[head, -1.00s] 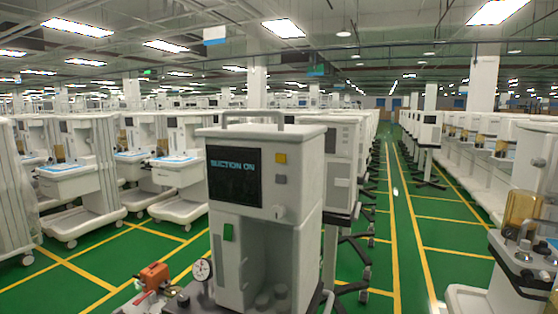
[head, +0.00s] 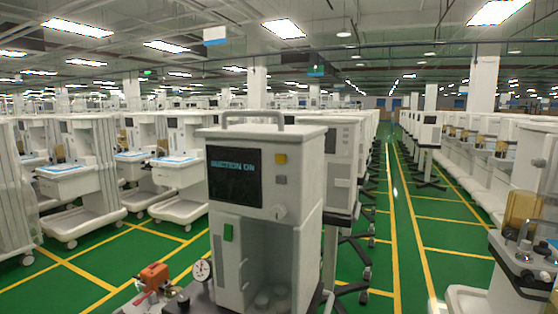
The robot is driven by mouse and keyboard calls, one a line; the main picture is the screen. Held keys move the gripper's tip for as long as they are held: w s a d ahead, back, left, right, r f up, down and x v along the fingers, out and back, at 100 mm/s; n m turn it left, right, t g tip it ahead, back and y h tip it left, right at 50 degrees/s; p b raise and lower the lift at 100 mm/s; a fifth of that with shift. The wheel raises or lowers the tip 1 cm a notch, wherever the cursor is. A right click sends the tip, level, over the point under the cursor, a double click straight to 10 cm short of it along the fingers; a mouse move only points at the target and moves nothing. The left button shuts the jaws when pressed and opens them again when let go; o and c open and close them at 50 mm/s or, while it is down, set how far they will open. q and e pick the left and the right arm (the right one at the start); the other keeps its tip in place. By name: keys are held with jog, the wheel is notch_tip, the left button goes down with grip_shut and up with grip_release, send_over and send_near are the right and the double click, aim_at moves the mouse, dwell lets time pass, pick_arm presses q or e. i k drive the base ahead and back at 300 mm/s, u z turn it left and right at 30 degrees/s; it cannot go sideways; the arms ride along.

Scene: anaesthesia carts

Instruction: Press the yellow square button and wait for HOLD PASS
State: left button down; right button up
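The white suction unit (head: 258,140) stands upright in the middle of the head view. Its dark screen (head: 234,176) reads "SUCTION ON". The yellow square button (head: 281,159) is at the upper right of its front panel. A grey square button (head: 281,180) is below it, and a pale knob (head: 279,212) is lower still. Neither of my grippers is in view, and nothing touches the yellow button.
A round gauge (head: 202,271) and an orange part (head: 154,275) are at the lower left of the unit. White carts (head: 181,185) stand at the left. A cart with an amber canister (head: 521,210) is at the right. Green floor with yellow lines is open between the rows.

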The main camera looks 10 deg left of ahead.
aim_at(280, 158)
jog(key=k, duration=1.2)
jog(key=z, duration=0.5)
jog(key=i, duration=1.4)
jog(key=u, duration=0.65)
